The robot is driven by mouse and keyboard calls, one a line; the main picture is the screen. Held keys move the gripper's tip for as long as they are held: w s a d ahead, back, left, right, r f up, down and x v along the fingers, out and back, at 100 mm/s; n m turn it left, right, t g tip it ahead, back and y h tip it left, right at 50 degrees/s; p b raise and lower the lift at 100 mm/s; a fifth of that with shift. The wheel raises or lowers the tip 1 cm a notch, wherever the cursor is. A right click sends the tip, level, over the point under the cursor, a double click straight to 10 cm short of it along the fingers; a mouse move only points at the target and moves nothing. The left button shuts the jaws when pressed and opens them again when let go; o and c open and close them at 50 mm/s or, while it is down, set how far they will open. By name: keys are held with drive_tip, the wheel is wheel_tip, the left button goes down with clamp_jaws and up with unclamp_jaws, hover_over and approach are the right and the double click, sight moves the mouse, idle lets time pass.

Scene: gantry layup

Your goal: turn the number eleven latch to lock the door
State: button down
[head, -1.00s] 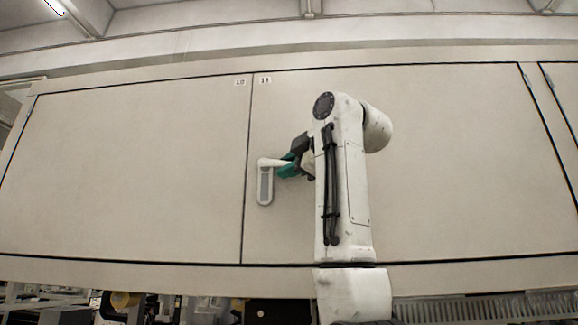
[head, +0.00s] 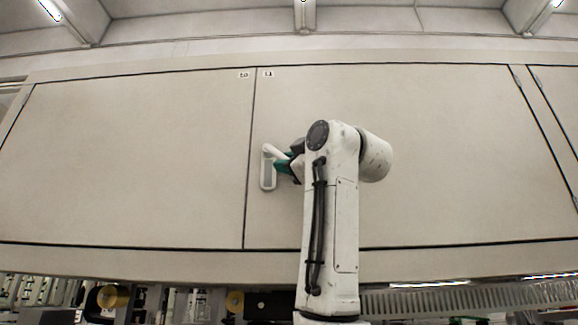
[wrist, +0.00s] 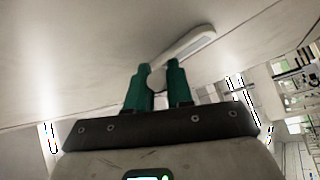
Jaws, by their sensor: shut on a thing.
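The number eleven latch is a pale handle (head: 272,151) on a light plate with a grey recess (head: 268,175), near the left edge of the number eleven door (head: 430,150). The handle slants down to the right from its pivot at the top of the plate. My gripper (head: 287,163) has green fingers closed around the handle's free end. In the wrist view, the two green fingers (wrist: 158,85) hold the handle between them, and the latch plate (wrist: 195,43) stretches away to the upper right. My arm hides part of the door and the gripper body.
The number ten door (head: 130,160) lies flush to the left across a dark seam (head: 250,160). Small number labels (head: 267,73) sit at the top by the seam. Below the doors are yellow rolls (head: 113,297) and equipment. The door face around the latch is clear.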

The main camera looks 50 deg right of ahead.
drive_tip(key=shift+w+a+f+m+t+h, duration=0.1)
drive_tip(key=shift+w+f+m+t+h, duration=0.2)
drive_tip(key=shift+m+h, duration=0.4)
drive_tip(key=c, duration=1.1)
unclamp_jaws()
drive_tip(key=shift+s, duration=0.1)
drive_tip(key=b+v, duration=0.4)
drive_tip(key=v, duration=0.6)
drive_tip(key=shift+s+f+b, duration=0.2)
drive_tip(key=shift+s+b, duration=0.15)
drive_tip(key=shift+b, duration=0.05)
